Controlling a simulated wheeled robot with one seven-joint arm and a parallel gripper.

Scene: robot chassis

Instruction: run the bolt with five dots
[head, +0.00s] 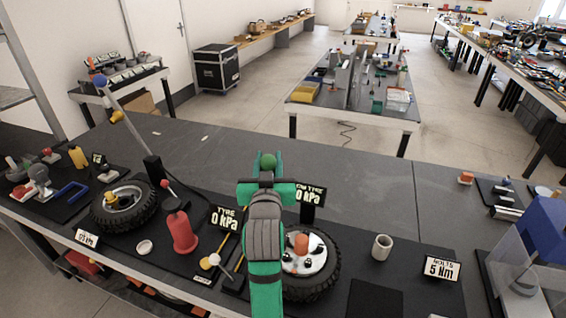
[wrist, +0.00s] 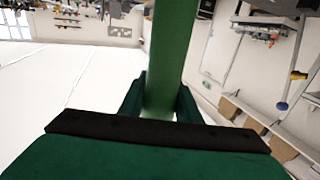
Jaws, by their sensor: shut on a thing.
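My gripper (head: 267,186) is above the bench, over the back-left side of the right-hand wheel (head: 327,277). In the wrist view my gripper (wrist: 160,104) is shut on a green bar (wrist: 172,50) that stretches away from the fingers. In the head view a green round knob (head: 268,160) shows just beyond the gripper; it may be the end of this bar. The wheel lies flat, with a pale rim, an orange hub piece (head: 301,243) and dark bolts (head: 309,261). My arm hides its left part. Dot marks on the bolts are too small to read.
A sign (head: 442,268) reads "BOLTS 5 Nm". A tyre sign (head: 224,217) and another behind my arm read 0 kPa. A pale cup (head: 382,247) stands right. The bench's back right is mostly clear.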

